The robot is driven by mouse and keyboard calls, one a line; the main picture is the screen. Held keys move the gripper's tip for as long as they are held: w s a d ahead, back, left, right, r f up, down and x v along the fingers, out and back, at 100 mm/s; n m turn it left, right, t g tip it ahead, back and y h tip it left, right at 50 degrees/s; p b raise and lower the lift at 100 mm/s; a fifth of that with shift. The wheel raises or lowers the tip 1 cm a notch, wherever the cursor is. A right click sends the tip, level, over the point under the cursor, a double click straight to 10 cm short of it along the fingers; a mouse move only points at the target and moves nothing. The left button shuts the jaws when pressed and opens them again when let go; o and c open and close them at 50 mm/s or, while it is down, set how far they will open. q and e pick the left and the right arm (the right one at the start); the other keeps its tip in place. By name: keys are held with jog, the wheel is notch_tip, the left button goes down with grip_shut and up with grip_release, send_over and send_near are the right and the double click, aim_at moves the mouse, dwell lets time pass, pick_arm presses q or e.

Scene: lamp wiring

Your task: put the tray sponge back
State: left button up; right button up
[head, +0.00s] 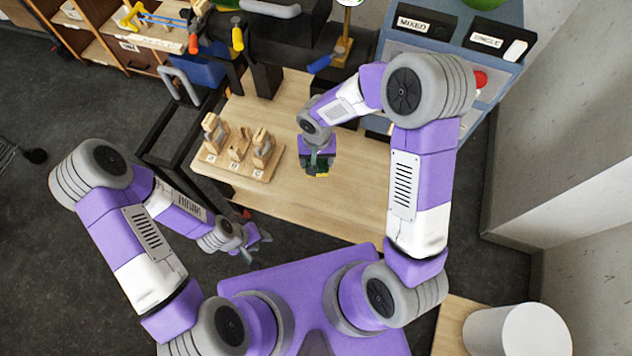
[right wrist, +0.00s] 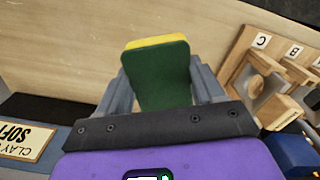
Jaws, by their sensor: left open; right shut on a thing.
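The sponge (right wrist: 158,75) is yellow on one side and dark green on the other. My right gripper (right wrist: 160,90) is shut on it, with a finger on each side. In the head view the sponge (head: 317,171) hangs below my right gripper (head: 318,160), over the middle of the wooden table; I cannot tell whether it touches the top. My left gripper (head: 257,248) is open and empty, low beside the table's front left edge. I cannot tell which tray is the sponge's.
A wooden rack (head: 232,168) with three lettered wooden pieces stands at the table's left. A blue-grey unit (head: 512,68) with bins labelled MIXED and SINGLE stands at the back right. The wooden tabletop (head: 330,215) is clear at front. A white cylinder (head: 520,330) is at lower right.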

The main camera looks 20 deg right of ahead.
aim_at(316, 181)
notch_tip(316, 181, down, 10)
jog(key=b, duration=0.3)
jog(key=shift+f, duration=0.2)
jog(key=shift+r, duration=0.1)
jog(key=shift+b, duration=0.3)
jog(key=o, duration=1.2)
